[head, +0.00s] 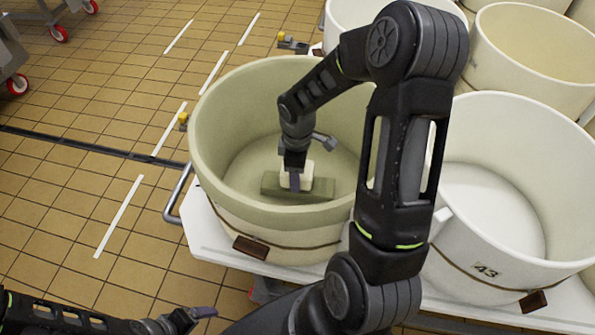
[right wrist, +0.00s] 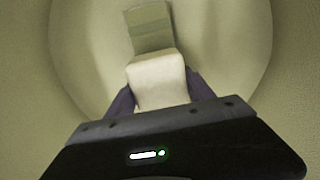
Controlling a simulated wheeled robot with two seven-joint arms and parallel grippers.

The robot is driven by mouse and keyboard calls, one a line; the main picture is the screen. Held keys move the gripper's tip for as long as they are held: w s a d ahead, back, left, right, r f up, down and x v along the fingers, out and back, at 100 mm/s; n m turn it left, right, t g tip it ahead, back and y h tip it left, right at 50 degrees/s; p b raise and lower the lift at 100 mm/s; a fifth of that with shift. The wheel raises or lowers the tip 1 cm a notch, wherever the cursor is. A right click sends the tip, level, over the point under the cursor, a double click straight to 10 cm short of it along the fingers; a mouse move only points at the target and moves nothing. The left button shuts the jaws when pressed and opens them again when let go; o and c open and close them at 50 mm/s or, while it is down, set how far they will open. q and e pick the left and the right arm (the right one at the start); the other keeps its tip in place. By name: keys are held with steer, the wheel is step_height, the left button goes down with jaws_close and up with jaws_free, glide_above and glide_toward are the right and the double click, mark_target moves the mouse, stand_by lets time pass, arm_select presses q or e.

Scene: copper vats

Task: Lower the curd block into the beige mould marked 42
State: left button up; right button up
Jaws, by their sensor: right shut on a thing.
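The pale cream curd block (head: 308,179) is inside the beige mould (head: 213,150), in the grip of my right gripper (head: 295,181). In the right wrist view the curd block (right wrist: 157,80) sits between the two purple fingers of my right gripper (right wrist: 160,95). A grey-green slab (head: 322,190) lies at the mould's floor, by the curd block; it also shows beyond the block in the right wrist view (right wrist: 150,28). I cannot tell whether block and slab touch. No number shows on this mould. My left gripper (head: 203,312) is low at the left, outside the mould; its jaw state is unclear.
A white mould marked 43 (head: 450,260) stands to the right on the same white platform (head: 205,238). More pale moulds (head: 535,45) stand behind. My right arm crosses over the beige mould's right rim. Tiled floor (head: 70,200) is open at the left.

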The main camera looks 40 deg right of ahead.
steer(key=shift+f+b, duration=0.7)
steer(key=shift+f, duration=0.15)
stand_by(0.6)
steer(key=o, duration=1.9)
steer(key=shift+c, duration=0.2)
steer(key=shift+r, duration=0.1)
steer(key=shift+r+p, duration=0.65)
steer(key=shift+r, duration=3.15)
